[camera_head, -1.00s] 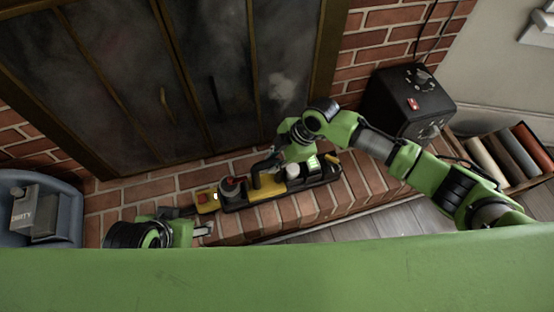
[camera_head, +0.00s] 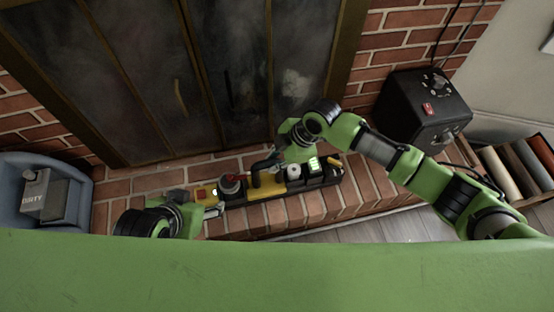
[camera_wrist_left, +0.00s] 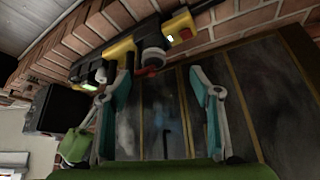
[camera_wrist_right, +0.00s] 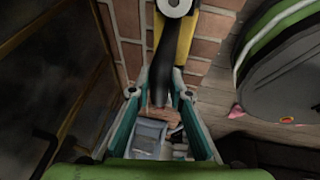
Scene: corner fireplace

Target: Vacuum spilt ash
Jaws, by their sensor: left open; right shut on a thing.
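A long black and yellow device (camera_head: 262,190), seemingly the vacuum, lies along the brick hearth. It has a grey cup with a red part (camera_head: 230,184) and a yellow end block (camera_head: 207,194) with a red button. My right gripper (camera_head: 272,162) is shut on its black handle, which shows between the fingers in the right wrist view (camera_wrist_right: 164,85). My left gripper (camera_head: 196,204) is open beside the yellow end block. In the left wrist view its spread fingers (camera_wrist_left: 158,90) have nothing between them, with the device (camera_wrist_left: 150,42) beyond. I cannot make out spilt ash.
Smudged glass fireplace doors (camera_head: 215,75) stand behind the hearth. A blue tub (camera_head: 75,181) with a grey box marked "DIRTY" (camera_head: 45,204) is at left. A black box with a red switch (camera_head: 425,110) and a crate of rolls (camera_head: 515,175) are at right.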

